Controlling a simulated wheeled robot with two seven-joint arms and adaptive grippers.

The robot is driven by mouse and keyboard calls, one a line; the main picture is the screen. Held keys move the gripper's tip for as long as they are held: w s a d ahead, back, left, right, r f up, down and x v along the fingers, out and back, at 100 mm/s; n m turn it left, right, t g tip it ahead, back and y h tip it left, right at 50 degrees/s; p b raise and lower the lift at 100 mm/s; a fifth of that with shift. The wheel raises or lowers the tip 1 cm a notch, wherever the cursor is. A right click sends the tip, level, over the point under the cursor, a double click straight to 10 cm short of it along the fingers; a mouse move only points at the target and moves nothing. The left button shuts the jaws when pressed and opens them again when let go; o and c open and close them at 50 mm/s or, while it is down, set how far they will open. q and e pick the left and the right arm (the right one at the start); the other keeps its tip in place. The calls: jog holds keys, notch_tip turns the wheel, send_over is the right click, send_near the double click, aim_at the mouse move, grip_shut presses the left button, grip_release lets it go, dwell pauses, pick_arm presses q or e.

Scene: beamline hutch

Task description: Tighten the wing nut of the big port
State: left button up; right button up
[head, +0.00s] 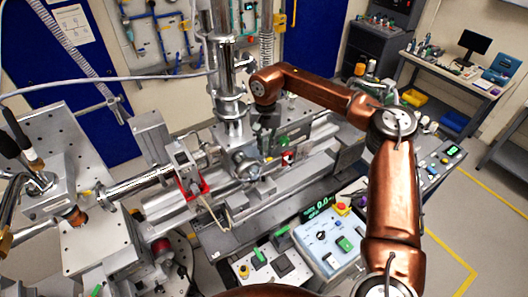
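My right arm, copper-coloured, reaches in from the lower right and bends over to the middle. Its dark gripper (267,143) points down at the metal assembly on the beamline. It is beside a round silver port (244,163), just to the right of it; I cannot tell whether they touch. The gripper's fingers are small and dark against the metal, so their opening and anything between them cannot be made out. No wing nut can be picked out at this size. My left gripper is not in view.
A vertical silver column (227,85) rises close behind the gripper. A red bracket (193,190) is to the left. A desk with a monitor (474,42) is far right, beyond open floor.

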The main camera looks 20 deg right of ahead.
aim_at(264, 159)
jog(key=f, duration=0.1)
jog(key=w+f, duration=0.1)
jog(key=shift+a+f, duration=0.1)
jog(key=shift+f, duration=0.2)
jog(key=shift+s+f, duration=0.1)
jog(key=shift+f, duration=0.15)
jog(key=shift+s, duration=0.2)
jog(key=shift+w+f, duration=0.1)
jog(key=shift+c, duration=0.3)
jog(key=shift+w, duration=0.1)
jog(key=shift+c, duration=0.7)
grip_shut()
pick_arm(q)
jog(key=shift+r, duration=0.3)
